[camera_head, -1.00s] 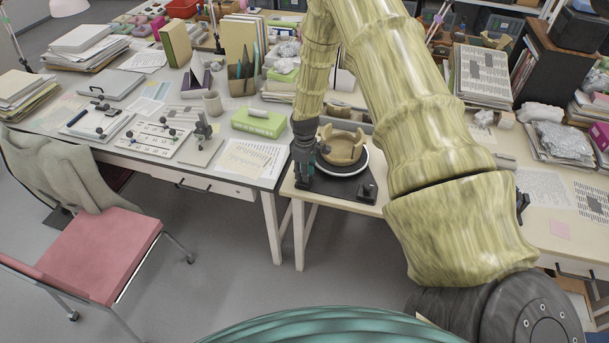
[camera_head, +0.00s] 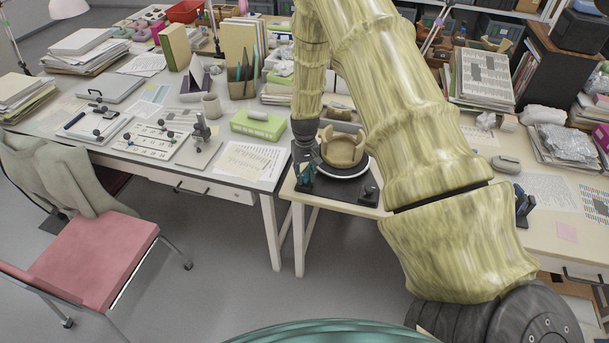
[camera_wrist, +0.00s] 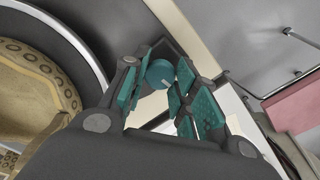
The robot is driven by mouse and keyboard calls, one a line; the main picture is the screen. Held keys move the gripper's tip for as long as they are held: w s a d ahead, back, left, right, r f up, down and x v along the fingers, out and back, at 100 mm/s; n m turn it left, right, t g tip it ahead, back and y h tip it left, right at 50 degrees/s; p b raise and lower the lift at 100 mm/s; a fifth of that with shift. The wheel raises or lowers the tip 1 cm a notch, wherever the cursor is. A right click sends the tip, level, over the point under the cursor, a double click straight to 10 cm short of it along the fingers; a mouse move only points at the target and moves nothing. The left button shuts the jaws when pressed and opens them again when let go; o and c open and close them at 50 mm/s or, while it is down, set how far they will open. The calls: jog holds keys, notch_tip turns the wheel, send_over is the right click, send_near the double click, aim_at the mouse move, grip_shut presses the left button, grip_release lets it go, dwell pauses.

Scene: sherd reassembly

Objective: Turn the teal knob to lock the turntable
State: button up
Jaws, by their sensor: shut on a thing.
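The teal knob (camera_wrist: 160,74) shows in the wrist view as a round cap with a pale mark on its top. My gripper (camera_wrist: 164,90) has its teal pads on either side of the knob and is shut on it. In the head view my gripper (camera_head: 305,176) is at the left front of the turntable's black base (camera_head: 336,190); the knob cannot be made out there. The turntable (camera_head: 346,173) has a pale rim and carries a tan, partly built pot (camera_head: 342,148). The pot (camera_wrist: 30,95) also shows at the left of the wrist view.
A small black block (camera_head: 369,194) stands at the base's right front. A green box (camera_head: 257,124) and printed sheets (camera_head: 248,160) lie on the desk to the left. A pink chair (camera_head: 95,262) stands on the floor at left. My arm hides part of the right desk.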

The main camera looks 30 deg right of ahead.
aim_at(305, 175)
jog(key=shift+m, duration=0.6)
jog(key=shift+w, duration=0.1)
jog(key=shift+c, duration=0.2)
jog(key=o, duration=1.1)
jog(key=shift+c, duration=0.2)
notch_tip(305, 175, up, 12)
